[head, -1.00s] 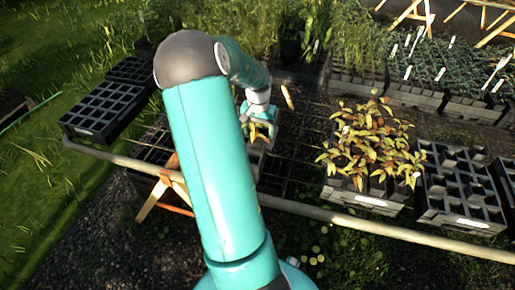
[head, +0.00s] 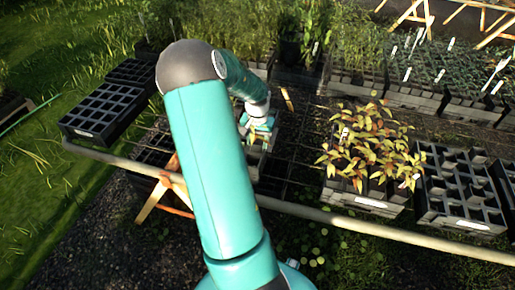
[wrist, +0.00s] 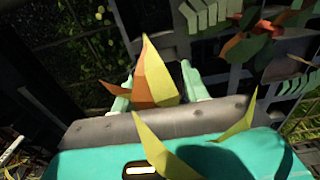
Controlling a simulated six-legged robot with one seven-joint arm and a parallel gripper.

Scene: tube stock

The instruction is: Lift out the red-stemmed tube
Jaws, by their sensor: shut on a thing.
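My gripper (head: 258,124) is low over a crate left of the leafy plants in the head view. In the wrist view my gripper's pale teal fingers (wrist: 158,84) are shut around a plant with yellow and orange leaves (wrist: 152,76). The leaves stick up between and in front of the fingers. Its stem and tube are hidden, so I cannot tell the stem's colour or how deep the tube sits. Another plant with reddish stems and leaves (wrist: 258,38) stands apart at the upper right of the wrist view.
A crate of yellow-orange plants (head: 370,203) stands to the right, with an empty celled crate (head: 464,224) beyond it. Black celled trays (head: 95,130) lie at left. A pale rail (head: 350,222) runs along the front. Dense green plants fill the back.

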